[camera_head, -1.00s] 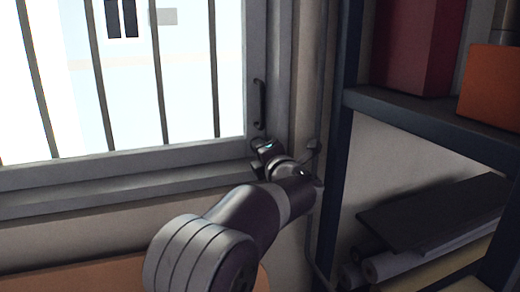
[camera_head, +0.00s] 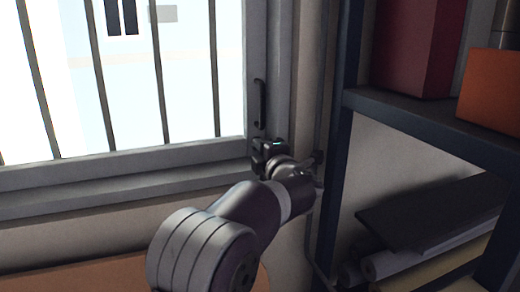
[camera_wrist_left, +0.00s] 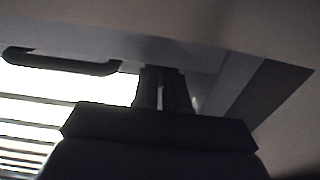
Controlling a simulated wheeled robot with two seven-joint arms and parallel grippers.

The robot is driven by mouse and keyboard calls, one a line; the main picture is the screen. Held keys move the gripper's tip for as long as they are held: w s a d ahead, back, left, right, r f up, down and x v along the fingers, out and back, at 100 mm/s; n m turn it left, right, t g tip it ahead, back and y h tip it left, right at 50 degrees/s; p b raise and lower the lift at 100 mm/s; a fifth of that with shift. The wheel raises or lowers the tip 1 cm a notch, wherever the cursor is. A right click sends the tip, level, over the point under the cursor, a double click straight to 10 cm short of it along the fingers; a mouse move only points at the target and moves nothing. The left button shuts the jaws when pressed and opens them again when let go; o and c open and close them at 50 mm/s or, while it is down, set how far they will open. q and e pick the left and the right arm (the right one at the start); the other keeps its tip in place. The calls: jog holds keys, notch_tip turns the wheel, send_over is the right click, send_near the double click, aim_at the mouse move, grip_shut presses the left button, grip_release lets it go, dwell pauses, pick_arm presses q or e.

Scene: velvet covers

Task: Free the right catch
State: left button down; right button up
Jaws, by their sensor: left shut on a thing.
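My left gripper (camera_head: 262,152) is at the lower right corner of the barred window (camera_head: 190,152), just below the dark upright handle (camera_head: 260,103). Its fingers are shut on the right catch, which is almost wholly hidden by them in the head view. In the left wrist view the two dark fingers (camera_wrist_left: 163,90) stand close together against the window frame (camera_wrist_left: 150,48), and the handle (camera_wrist_left: 60,62) shows to their left. I cannot tell the catch's exact position. My right gripper is not in view.
A dark blue shelf (camera_head: 430,120) stands close on the right, with a red box (camera_head: 415,45) and an orange box (camera_head: 492,85) on it. Dark boards (camera_head: 430,210) and rolls lie lower down. A thin pipe runs up the wall between window and shelf.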

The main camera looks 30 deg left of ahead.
pick_arm(q)
jog(key=shift+f, duration=0.25)
jog(key=c, duration=1.4)
grip_release()
jog(key=shift+o, duration=1.2)
jog(key=shift+d, duration=0.15)
jog(key=shift+d+r, duration=0.2)
jog(key=shift+s+d+f+b, duration=0.15)
jog(key=shift+s+d+b, duration=0.1)
jog(key=shift+b, duration=0.15)
jog(key=b+v, duration=0.5)
jog(key=v, duration=0.6)
jog(key=shift+s+d, duration=0.3)
jog(key=shift+d+r, duration=0.1)
jog(key=shift+r, duration=0.1)
